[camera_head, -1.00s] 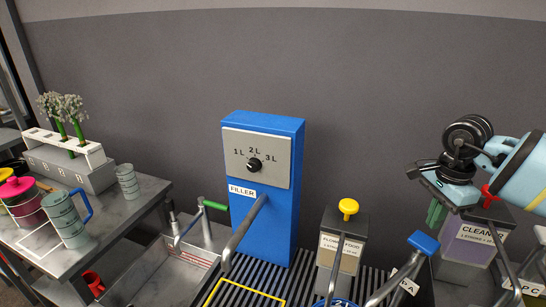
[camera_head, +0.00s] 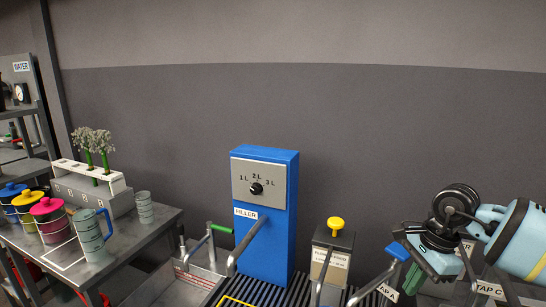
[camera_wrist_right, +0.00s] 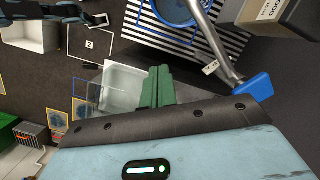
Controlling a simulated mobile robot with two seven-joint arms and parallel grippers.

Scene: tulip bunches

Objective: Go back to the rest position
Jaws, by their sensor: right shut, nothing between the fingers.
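My right gripper (camera_head: 413,278) comes in from the right in the head view, with its green fingers together and pointing down. It hangs in front of the tap area, close to the blue tap handle (camera_head: 398,251). In the right wrist view the green fingers (camera_wrist_right: 157,88) are pressed together with nothing between them. The same blue handle (camera_wrist_right: 252,88) shows to the right of the fingers, apart from them. My left gripper shows in neither view.
The blue filler (camera_head: 265,215) stands mid-view, with a flower food dispenser (camera_head: 331,257) to its right. A steel table (camera_head: 150,235) at left holds lidded pots, jugs and a white rack (camera_head: 95,190) with flowers. The upper wall area is clear.

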